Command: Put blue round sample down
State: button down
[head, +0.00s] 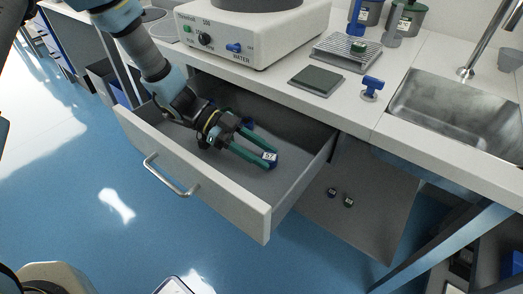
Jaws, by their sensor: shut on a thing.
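My gripper (266,153) reaches down into an open drawer (250,213) under the counter. Its green fingers are shut on the blue round sample (272,163), which has a white label on top. The sample is inside the drawer, toward the right side, close to the drawer floor. Whether it touches the floor cannot be told from this view. The fingers hide part of the sample.
The drawer's front with its handle (170,175) and its side walls surround my gripper. Two small samples (348,201) lie lower right.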

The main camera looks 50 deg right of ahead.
jog(key=shift+c, duration=1.8)
grip_release()
jog(key=shift+f, duration=0.1)
jog(key=shift+r, duration=0.4)
jog(key=v, duration=1.2)
jog(key=shift+r, duration=0.15)
jog(key=shift+r, duration=0.1)
